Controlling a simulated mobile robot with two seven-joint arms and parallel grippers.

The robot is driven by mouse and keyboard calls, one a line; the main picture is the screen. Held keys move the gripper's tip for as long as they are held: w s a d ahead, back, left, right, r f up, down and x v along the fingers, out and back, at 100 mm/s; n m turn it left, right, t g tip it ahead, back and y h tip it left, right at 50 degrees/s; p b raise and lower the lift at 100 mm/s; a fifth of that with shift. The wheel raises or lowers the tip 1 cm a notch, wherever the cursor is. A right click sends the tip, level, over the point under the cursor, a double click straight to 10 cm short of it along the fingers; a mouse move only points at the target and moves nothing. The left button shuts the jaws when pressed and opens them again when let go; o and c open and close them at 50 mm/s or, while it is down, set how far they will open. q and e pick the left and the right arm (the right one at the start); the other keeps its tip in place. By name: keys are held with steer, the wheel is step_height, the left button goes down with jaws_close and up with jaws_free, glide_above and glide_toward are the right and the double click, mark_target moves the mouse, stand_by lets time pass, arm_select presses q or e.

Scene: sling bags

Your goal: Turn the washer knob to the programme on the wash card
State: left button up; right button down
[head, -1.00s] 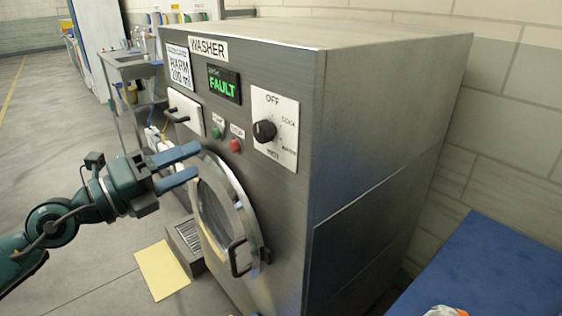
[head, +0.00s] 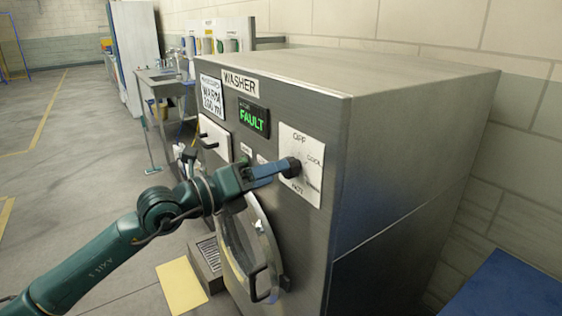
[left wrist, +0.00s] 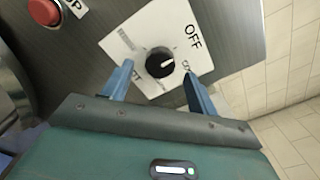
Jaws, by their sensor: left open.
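The washer (head: 400,90) has a black knob (left wrist: 159,61) on a white dial plate (head: 306,142) marked OFF, COOL, WARM and HOT. In the left wrist view the knob's white mark points roughly toward COOL. The wash card (head: 212,95) on the washer's front appears to read WARM, 200 ml. My left gripper (head: 284,168) is open at the dial, partly covering the knob in the head view. In the left wrist view its blue fingers (left wrist: 157,68) stand on either side of the knob, with gaps showing. My right gripper is out of view.
A green-lit display (head: 254,118) reads FAULT. A red button (left wrist: 45,11) is beside the dial plate. The round door's handle (head: 262,284) juts out below. A yellow sheet (head: 181,287) lies on the floor, and a blue surface (head: 515,290) is at lower right.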

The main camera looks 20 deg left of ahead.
arm_select(q)
steer(key=x, duration=0.3)
steer(key=shift+w+d, duration=0.1)
steer(key=shift+d, duration=0.05)
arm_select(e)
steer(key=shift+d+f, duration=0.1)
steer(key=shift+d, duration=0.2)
arm_select(q)
steer(key=c, duration=0.9)
steer(key=shift+c, duration=0.5)
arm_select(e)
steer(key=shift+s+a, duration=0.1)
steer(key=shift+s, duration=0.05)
